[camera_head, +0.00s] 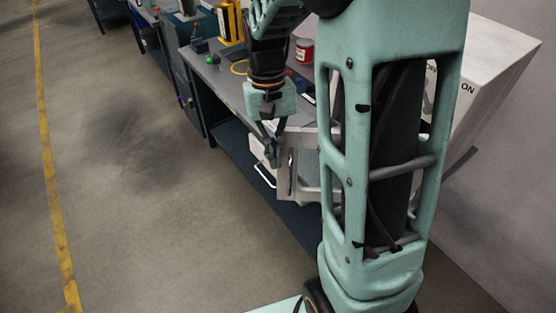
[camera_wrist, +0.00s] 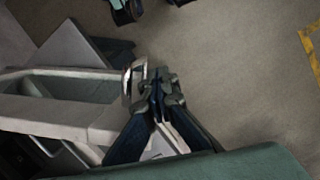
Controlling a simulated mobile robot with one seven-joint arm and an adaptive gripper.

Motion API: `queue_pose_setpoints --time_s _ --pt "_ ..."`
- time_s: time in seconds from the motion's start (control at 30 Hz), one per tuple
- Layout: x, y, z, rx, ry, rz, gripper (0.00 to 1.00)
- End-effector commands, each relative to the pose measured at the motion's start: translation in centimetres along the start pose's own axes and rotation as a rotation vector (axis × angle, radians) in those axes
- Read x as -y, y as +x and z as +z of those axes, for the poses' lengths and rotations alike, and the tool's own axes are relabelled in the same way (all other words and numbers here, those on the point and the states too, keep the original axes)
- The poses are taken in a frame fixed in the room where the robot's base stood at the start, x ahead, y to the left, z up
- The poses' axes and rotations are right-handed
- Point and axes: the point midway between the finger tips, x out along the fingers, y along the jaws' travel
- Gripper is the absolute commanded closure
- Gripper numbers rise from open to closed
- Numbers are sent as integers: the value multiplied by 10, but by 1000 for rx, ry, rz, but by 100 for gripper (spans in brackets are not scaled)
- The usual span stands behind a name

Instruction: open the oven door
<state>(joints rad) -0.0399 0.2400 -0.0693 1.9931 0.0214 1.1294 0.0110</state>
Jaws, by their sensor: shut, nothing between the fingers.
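The oven (camera_head: 490,75) is a large pale box at the right, mostly hidden behind my column. A pale framed part that looks like its door (camera_head: 310,190) juts out past the bench's front edge, so it seems at least partly open; its exact angle is hidden. An upright metal handle (camera_head: 291,172) is on its outer end. My gripper (camera_head: 272,158) points down just left of this handle. In the wrist view, my gripper (camera_wrist: 158,88) is shut and empty, close beside the handle (camera_wrist: 128,84); I cannot tell whether they touch. The door frame (camera_wrist: 60,110) extends left.
The bench (camera_head: 225,85) carries a red can (camera_head: 304,50), a yellow-and-black object (camera_head: 231,22) and small items. A white loop handle (camera_head: 264,176) is low behind my gripper. The floor (camera_head: 150,180) to the left is clear, with a yellow line (camera_head: 52,180).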

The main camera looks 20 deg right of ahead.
Motion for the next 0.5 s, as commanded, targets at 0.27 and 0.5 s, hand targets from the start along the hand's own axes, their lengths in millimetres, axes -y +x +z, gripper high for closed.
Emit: queue_pose_setpoints --time_s 0.27,0.5 --pt "4 82 9 36 -5 -4 100" --pt "7 92 36 32 -13 -5 100"
